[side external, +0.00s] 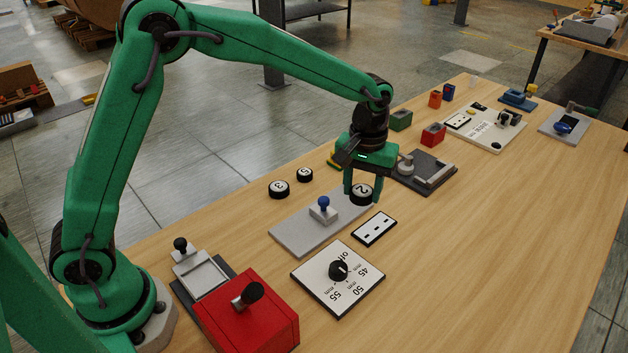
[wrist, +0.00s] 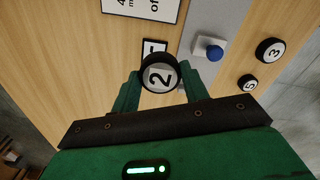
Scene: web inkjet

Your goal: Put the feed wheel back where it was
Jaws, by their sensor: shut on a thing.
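A black-rimmed wheel with a white face marked 2 (side external: 361,194) is held between the fingers of my gripper (side external: 362,197). The wheel also shows in the wrist view (wrist: 160,76), face toward the camera, with a green finger (wrist: 128,92) on each side. In the side view it overlaps the far right end of a grey plate (side external: 293,237) that carries a blue-knobbed post (side external: 323,207). I cannot tell whether the wheel touches the plate. Two similar wheels, marked 3 (side external: 279,189) and apparently 5 (side external: 304,175), lie on the table left of the plate.
A dial plate (side external: 315,290) and a red box with a black-knobbed lever (side external: 245,320) stand in front. A dark fixture (side external: 425,180) sits to the right of my gripper. The table's right front is clear.

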